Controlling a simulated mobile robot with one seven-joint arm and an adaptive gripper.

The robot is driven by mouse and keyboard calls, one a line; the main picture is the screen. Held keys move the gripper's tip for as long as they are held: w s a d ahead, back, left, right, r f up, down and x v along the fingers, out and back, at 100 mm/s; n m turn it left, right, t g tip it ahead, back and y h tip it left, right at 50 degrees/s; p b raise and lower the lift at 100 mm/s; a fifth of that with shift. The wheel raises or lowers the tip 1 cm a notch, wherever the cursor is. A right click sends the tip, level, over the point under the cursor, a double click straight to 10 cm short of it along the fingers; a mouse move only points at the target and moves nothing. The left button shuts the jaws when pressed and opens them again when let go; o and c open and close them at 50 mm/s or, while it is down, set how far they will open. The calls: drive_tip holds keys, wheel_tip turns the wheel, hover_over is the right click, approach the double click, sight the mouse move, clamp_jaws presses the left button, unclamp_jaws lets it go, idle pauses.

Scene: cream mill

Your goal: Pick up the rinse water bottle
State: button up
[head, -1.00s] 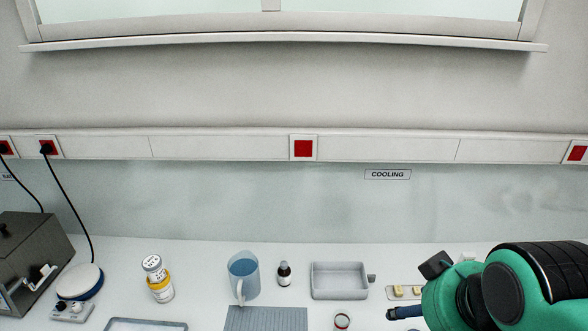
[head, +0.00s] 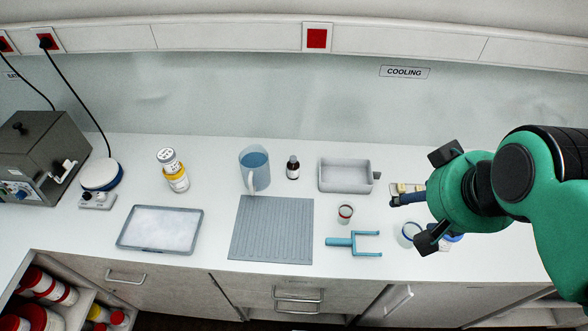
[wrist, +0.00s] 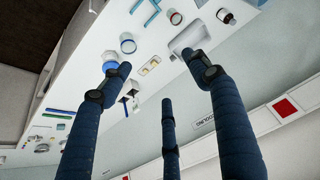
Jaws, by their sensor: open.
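I cannot tell for certain which thing is the rinse water bottle. A round white container with a blue edge (head: 408,233) stands at the right of the bench, partly behind my gripper; a similar one shows in the wrist view (wrist: 127,43). A small dark bottle with a white label (head: 293,169) stands upright beside a blue jug (head: 255,170). My gripper (head: 415,200) is open and empty above the right part of the bench. In the wrist view its dark blue fingers (wrist: 155,75) are spread with nothing between them.
A grey tray (head: 345,189), a red-rimmed cup (head: 345,214) and a blue fork-shaped tool (head: 362,240) lie left of my gripper. A ribbed grey mat (head: 272,230) and a shallow tray (head: 160,250) lie along the front. Stacked jars (head: 173,172) stand further left.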

idle(0.3)
drive_tip(key=g+p, duration=0.6)
drive_tip(key=p, duration=0.3)
hover_over(294, 158)
wheel_tip(294, 158, down, 22)
drive_tip(key=shift+s+d+r, duration=0.1)
drive_tip(key=shift+d, duration=0.05)
drive_tip(key=shift+a+f, duration=0.25)
drive_tip(key=shift+f, duration=0.25)
drive_tip(key=shift+f, duration=0.1)
